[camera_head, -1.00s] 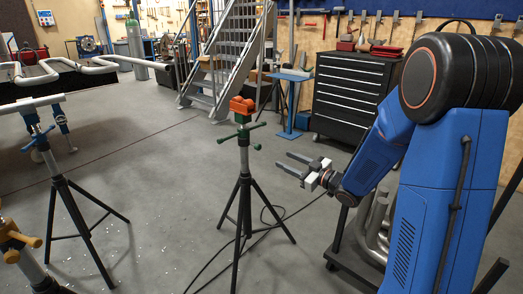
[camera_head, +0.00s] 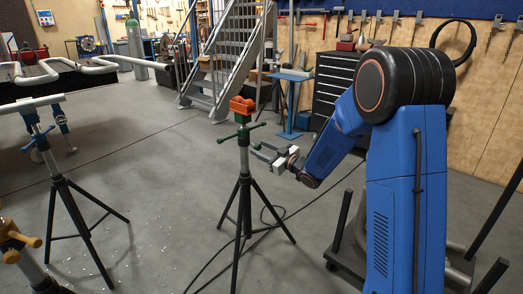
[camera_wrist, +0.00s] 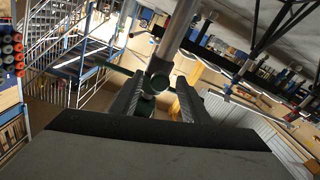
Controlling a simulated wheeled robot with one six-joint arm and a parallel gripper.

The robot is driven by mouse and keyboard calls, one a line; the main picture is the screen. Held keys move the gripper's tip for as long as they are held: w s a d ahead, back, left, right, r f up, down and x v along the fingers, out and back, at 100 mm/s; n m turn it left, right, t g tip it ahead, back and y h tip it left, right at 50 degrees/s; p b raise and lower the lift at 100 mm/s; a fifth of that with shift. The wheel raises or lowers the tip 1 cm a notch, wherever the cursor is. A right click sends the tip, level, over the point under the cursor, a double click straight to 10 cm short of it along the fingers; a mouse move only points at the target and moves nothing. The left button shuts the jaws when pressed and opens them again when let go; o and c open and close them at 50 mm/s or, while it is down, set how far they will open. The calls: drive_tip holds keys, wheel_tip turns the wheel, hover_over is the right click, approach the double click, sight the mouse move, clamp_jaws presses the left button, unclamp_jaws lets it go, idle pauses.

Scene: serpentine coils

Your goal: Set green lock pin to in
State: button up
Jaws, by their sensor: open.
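A tripod stand (camera_head: 244,163) with an orange head (camera_head: 242,104) and a green collar stands in the middle of the head view. Green handles stick out from its collar, one (camera_head: 228,137) to the left. The small green lock pin is on the post's right side, largely hidden by my fingers in the head view. My gripper (camera_head: 254,148) is open just right of the post, with its fingers toward it. In the wrist view, a dark green knob (camera_wrist: 148,96), seemingly the pin, shows between the open fingers (camera_wrist: 158,90). I cannot tell whether they touch it.
A black cable lies around the middle stand's legs. A black drawer cabinet (camera_head: 335,85) and metal stairs are behind. The floor (camera_head: 165,170) between stands is clear.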

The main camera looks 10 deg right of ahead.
clamp_jaws()
drive_tip(key=shift+x, duration=1.4)
unclamp_jaws()
drive_tip(key=shift+a, duration=0.1)
drive_tip(key=v, duration=1.7)
drive_tip(key=shift+d, duration=0.25)
drive_tip(key=shift+s, duration=0.1)
drive_tip(key=shift+r, duration=0.1)
